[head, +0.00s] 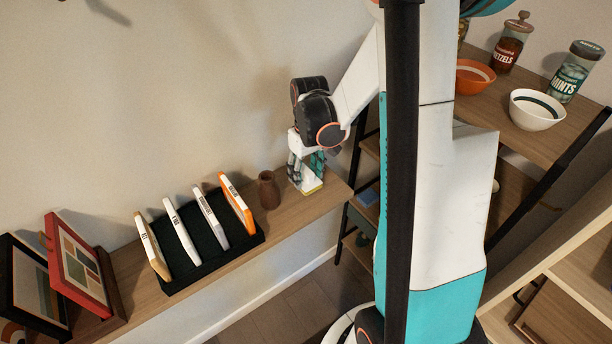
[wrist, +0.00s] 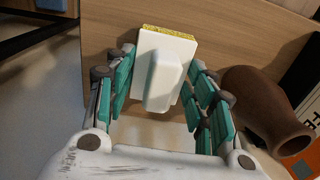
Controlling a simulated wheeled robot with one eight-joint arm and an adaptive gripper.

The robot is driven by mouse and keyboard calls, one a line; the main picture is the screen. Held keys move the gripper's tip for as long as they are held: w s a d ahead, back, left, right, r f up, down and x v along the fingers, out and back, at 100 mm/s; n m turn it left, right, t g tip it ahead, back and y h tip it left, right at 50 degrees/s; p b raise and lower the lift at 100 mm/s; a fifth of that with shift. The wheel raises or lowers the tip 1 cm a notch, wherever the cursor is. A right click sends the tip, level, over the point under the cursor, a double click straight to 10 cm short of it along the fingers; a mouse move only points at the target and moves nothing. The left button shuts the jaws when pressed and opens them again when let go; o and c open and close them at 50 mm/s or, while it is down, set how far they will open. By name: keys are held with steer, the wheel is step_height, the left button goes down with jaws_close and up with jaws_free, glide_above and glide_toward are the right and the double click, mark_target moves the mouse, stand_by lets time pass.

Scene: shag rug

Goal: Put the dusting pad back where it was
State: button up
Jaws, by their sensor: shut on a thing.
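The dusting pad is a white block with a white raised handle and a yellow edge. In the wrist view the dusting pad (wrist: 164,72) sits between the teal fingers of my gripper (wrist: 160,92), which is shut on it. In the head view my gripper (head: 306,163) points down over the right end of the wooden wall shelf (head: 334,194). The lower part of the dusting pad (head: 311,187) shows under the fingers, at or just above the shelf top; I cannot tell if it touches.
A brown vase (head: 268,190) stands close left of the pad. Farther left are a black rack (head: 208,262) of several upright cases and picture frames (head: 76,262). A shelving unit at right holds bowls (head: 536,110) and jars. Bare shelf shows right of the pad.

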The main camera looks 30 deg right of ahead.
mark_target(308, 168)
steer(key=shift+f, duration=0.3)
steer(key=shift+f, duration=0.2)
steer(key=o, duration=1)
steer(key=shift+o, duration=0.2)
steer(key=shift+r, duration=0.15)
step_height(308, 168, up, 12)
steer(key=p, duration=0.3)
steer(key=shift+d, duration=0.25)
